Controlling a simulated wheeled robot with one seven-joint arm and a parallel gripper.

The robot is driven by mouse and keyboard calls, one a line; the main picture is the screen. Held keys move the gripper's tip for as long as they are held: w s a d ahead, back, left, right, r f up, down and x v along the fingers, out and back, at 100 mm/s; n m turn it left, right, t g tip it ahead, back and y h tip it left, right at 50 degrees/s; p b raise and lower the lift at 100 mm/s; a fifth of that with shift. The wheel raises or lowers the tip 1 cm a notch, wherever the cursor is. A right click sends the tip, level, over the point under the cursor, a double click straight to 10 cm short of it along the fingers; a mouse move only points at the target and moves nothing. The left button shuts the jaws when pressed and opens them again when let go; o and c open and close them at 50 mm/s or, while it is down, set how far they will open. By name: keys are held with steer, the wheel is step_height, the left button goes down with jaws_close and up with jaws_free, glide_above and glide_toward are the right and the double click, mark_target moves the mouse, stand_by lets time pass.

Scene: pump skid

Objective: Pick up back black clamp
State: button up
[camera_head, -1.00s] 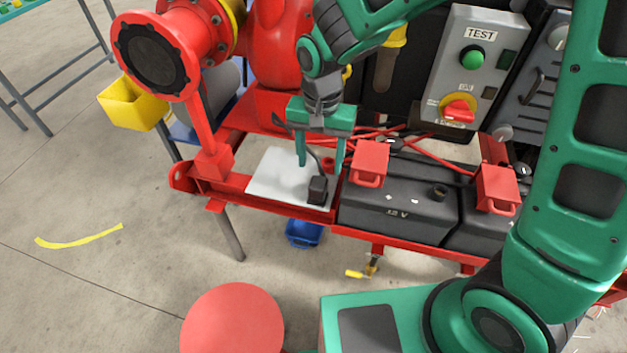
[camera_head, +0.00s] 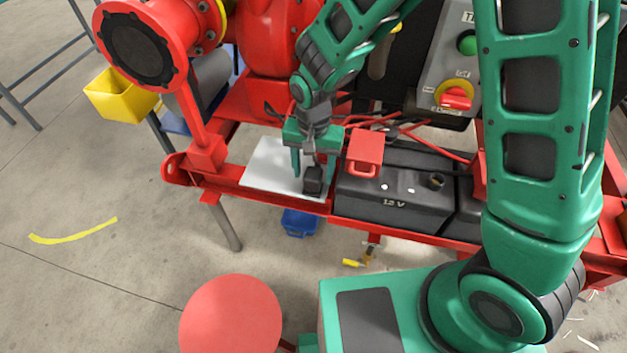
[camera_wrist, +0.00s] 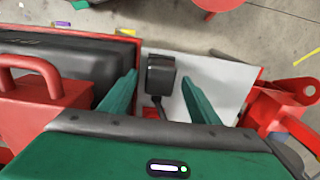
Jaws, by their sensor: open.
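A black clamp (camera_head: 313,179) sits on the right part of a white plate (camera_head: 262,182) on the red skid frame. A dark cable runs from it. In the wrist view the clamp (camera_wrist: 160,76) shows between the tips of my two green fingers, with a gap on both sides. My gripper (camera_head: 312,178) is open and points down around the clamp. In the wrist view my gripper (camera_wrist: 160,82) holds nothing. I cannot tell whether the fingertips are level with the clamp or above it. No second black clamp can be made out.
A black 12 V battery (camera_head: 395,195) with a red terminal cover (camera_head: 366,152) stands just right of the plate. A red flanged pipe (camera_head: 142,45) rises at the left. A blue bin (camera_head: 299,223) is below the frame, and a control box (camera_head: 452,75) stands behind.

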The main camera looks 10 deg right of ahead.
mark_target(310, 173)
steer(key=shift+f, duration=0.65)
steer(key=c, duration=1.3)
steer(key=shift+r, duration=0.1)
steer(key=shift+c, duration=0.2)
steer(key=shift+r, duration=0.5)
steer(key=r, duration=0.3)
steer(key=shift+s+a+r, duration=0.25)
steer(key=shift+a+r, duration=0.1)
steer(key=shift+a, duration=0.05)
steer(key=s+a+r, duration=0.6)
steer(key=a, duration=0.3)
steer(key=shift+d+r, duration=0.1)
